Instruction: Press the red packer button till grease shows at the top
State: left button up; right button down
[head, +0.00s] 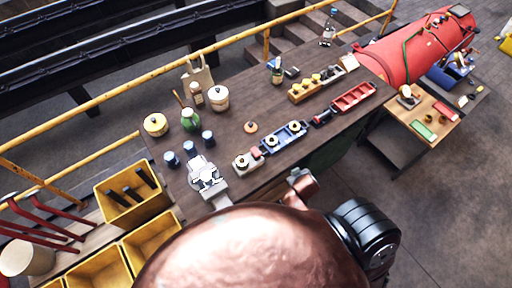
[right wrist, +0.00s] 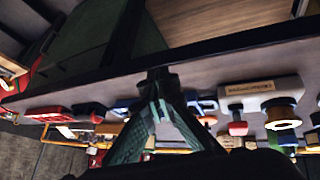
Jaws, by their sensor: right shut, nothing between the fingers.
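The packer (head: 247,163), a small cream unit with a brass cup, stands near the front edge of the bench. A small red part, which looks like its button, shows beside it. The right wrist view is upside down. There the cream body with a label plate (right wrist: 250,89) is right of my fingers, with a red button (right wrist: 238,128) and a brass ring (right wrist: 283,114). No grease can be made out. My right gripper (right wrist: 159,76) is shut and empty near the bench edge, apart from the button. In the head view its fingers are hidden. My left gripper is not seen.
A grey vice-like fixture (head: 207,178) stands left of the packer. A blue tray (head: 285,137) and a red tray (head: 353,98) lie to its right. Pots and dark blue cylinders (head: 208,138) stand behind left. Bare bench top (head: 225,130) lies behind the packer.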

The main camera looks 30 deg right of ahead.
jog(key=w+d+r+t+h, duration=0.2)
jog(key=w+r+t, duration=0.3)
jog(key=r, duration=0.5)
jog(key=w+d+r+t+h, duration=0.1)
jog(key=w+d+r+t, duration=0.1)
jog(key=w+r, duration=0.6)
jog(key=w+a+r+n+t+y+p, duration=0.1)
jog(key=w+a+r+n+t+y, duration=0.25)
jog(key=a+r, duration=0.4)
jog(key=w+a+r+n+t+y+p, duration=0.1)
jog(key=w+a+r+n+t+y, duration=0.25)
jog(key=a+r+y, duration=0.35)
jog(key=s+a+f+n+g+y, duration=0.1)
jog(key=a+f+n+g+y, duration=0.2)
jog(key=a+f+n+g, duration=0.45)
jog(key=d+f+m+g+h+p, duration=0.1)
jog(key=d+f+g+h, duration=0.2)
jog(key=d+f, duration=0.6)
notch_tip(320, 180, down, 2)
jog(key=shift+s+f+g+h, duration=0.15)
jog(key=shift+s+g+h, duration=0.25)
jog(key=shift+h, duration=0.45)
